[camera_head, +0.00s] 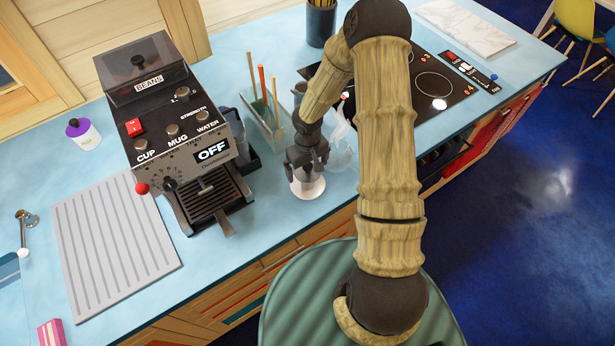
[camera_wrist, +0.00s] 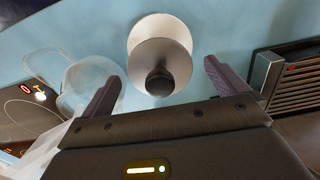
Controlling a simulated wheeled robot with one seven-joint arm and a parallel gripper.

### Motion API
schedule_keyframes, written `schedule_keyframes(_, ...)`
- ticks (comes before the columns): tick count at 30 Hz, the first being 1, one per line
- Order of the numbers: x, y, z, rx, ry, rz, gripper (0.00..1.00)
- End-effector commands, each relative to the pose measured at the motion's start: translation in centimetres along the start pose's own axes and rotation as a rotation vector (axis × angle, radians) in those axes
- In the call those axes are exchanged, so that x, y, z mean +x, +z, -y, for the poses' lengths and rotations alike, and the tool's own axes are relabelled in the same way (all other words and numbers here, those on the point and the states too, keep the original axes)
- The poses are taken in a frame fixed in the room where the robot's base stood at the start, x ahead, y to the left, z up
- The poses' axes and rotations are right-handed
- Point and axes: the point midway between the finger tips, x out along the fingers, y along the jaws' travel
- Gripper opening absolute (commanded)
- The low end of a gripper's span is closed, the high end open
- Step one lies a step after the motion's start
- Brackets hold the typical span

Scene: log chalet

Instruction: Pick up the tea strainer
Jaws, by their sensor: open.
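A round, pale metallic piece with a dark knob, which looks like the tea strainer (camera_wrist: 160,52), sits over a white round base (camera_wrist: 160,26) in the wrist view. My gripper (camera_wrist: 163,75) is open, with one purple finger to each side of the knob. The fingers appear apart from it. In the head view my gripper (camera_head: 305,168) points down over the white base (camera_head: 312,189) on the blue counter. It hides most of the strainer there.
A clear glass vessel (camera_wrist: 92,78) stands close to the left finger in the wrist view. The coffee machine (camera_head: 185,140) stands left of my gripper in the head view. A holder with sticks (camera_head: 262,120) and the cooktop (camera_head: 436,85) are behind and right.

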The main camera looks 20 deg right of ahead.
Motion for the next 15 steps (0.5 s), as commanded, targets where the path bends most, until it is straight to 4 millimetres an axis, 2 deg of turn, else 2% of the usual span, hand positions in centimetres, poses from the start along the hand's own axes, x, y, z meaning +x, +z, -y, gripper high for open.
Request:
schedule_keyframes(4,-0.02,0.00,0.00,0.000,0.000,0.000,0.96)
schedule_keyframes(13,-0.02,0.00,0.01,0.000,0.000,0.000,0.37)
schedule_keyframes(15,-0.04,-0.01,0.01,0.000,0.000,0.000,0.35)
